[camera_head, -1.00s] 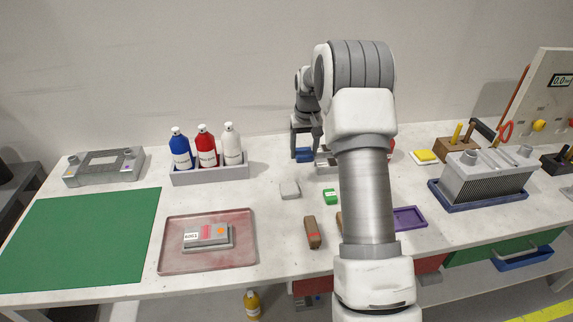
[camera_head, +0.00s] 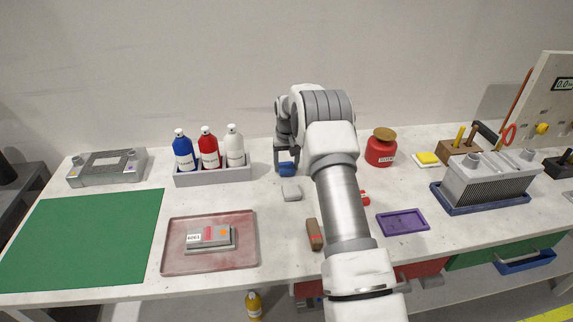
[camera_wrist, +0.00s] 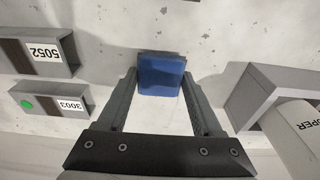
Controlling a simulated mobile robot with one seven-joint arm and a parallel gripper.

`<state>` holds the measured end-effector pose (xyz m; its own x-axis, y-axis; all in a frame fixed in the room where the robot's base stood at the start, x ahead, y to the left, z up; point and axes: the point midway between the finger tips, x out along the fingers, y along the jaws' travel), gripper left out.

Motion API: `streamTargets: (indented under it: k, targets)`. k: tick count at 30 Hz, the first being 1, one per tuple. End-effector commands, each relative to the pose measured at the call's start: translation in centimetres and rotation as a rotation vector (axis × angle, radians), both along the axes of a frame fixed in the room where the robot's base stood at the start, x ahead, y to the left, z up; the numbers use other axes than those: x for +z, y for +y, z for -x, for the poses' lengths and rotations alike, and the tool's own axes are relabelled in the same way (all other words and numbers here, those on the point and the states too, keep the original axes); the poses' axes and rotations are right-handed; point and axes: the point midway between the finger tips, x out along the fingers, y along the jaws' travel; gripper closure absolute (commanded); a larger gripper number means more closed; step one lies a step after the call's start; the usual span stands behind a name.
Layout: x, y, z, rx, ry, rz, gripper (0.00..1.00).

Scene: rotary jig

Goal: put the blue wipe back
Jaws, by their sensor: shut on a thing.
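The blue wipe (camera_head: 287,169) is at the back middle of the table in the head view. In the wrist view the blue wipe (camera_wrist: 161,74) lies between the tips of my two dark fingers. My gripper (camera_wrist: 163,85) is shut on it. My gripper (camera_head: 287,160) also shows in the head view, right of the bottle rack, partly hidden by my arm. I cannot tell whether the wipe touches the table.
A grey rack (camera_head: 213,175) with blue, red and white bottles stands just left of my gripper. A light grey block (camera_head: 291,192) lies in front of it. A red canister (camera_head: 381,149), purple tray (camera_head: 403,222) and brown block (camera_head: 314,235) are nearby. Labelled grey holders (camera_wrist: 45,55) show at left in the wrist view.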

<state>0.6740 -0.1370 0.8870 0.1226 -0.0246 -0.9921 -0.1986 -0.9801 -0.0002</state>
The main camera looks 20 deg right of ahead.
Motion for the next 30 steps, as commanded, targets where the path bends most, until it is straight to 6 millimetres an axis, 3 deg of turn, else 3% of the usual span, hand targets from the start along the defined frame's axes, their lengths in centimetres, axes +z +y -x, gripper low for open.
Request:
streamTargets:
  k: [7, 8, 13, 23, 26, 30]
  targets:
    - [-0.4, 0.0, 0.0, 0.000, 0.000, 0.000, 0.77]
    - [-0.4, 0.0, 0.0, 0.000, 0.000, 0.000, 0.31]
    - [-0.3, 0.0, 0.0, 0.000, 0.000, 0.000, 0.03]
    - [0.0, 0.0, 0.0, 0.000, 0.000, 0.000, 0.03]
    - [1.0, 0.0, 0.1, 0.000, -0.002, 0.000, 0.03]
    - [3.7, 0.1, 0.4, 0.000, -0.003, 0.001, 0.03]
